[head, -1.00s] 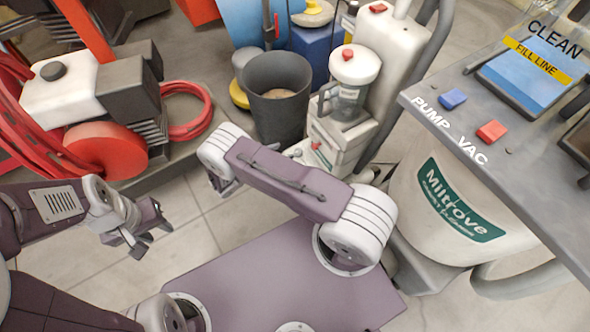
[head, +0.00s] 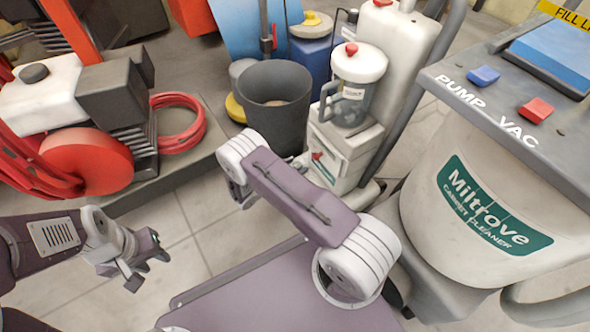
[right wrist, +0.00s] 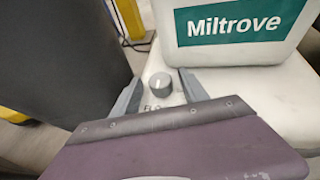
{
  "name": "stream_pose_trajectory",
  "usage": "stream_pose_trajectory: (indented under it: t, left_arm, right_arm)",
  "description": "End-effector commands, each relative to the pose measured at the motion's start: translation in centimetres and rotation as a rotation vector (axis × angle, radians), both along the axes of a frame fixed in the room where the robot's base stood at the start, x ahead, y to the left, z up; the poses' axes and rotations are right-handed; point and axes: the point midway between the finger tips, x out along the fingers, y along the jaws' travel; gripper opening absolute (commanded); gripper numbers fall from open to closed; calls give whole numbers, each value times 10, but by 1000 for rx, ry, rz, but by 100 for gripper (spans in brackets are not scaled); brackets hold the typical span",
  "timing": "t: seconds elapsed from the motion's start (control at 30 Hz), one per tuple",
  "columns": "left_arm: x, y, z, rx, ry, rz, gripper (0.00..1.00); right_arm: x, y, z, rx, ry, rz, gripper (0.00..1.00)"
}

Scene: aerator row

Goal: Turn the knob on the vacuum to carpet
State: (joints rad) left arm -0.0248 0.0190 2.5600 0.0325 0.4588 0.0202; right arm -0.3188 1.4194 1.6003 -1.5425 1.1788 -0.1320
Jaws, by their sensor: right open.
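The vacuum is the white upright machine (head: 338,165) beside the bucket, with a clear canister, red-topped lid and partly visible green label. In the right wrist view its white body (right wrist: 240,12) carries a green Miltrove label. A small grey round knob (right wrist: 159,85) stands on its pale lower part. Lettering beside the knob is partly covered, so its setting cannot be read. My right gripper (right wrist: 160,76) is open, with one finger on each side of the knob in the picture; contact cannot be told. In the head view my right arm hides the knob. My left gripper (head: 147,273) is open and empty.
A dark bucket (head: 275,105) stands close left of the vacuum. A larger Miltrove machine (head: 480,205) stands right, under a grey panel (head: 455,80) marked PUMP and VAC. Tiled floor (head: 185,235) is free between my arms.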

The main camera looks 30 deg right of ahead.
Motion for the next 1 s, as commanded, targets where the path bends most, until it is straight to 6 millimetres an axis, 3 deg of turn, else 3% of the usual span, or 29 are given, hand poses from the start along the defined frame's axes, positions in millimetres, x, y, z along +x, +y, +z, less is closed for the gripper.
stream_pose_trajectory:
  t: [0.17, 0.33, 0.67, 1.0]
  left_arm:
    - [0, 0, 1, 0, 0, 0, 36]
    - [0, 0, 1, 0, 0, 0, 36]
    - [0, 0, 13, 0, 0, 0, 36]
    - [0, 0, 61, 0, 0, 0, 36]
  right_arm:
    - [0, 0, 1, 0, 0, 0, 49]
    - [0, 0, 1, 0, 0, 0, 2]
    - [-2, 0, 4, 0, 3, 39, 0]
    - [-6, -2, 8, 1, 8, 267, 0]
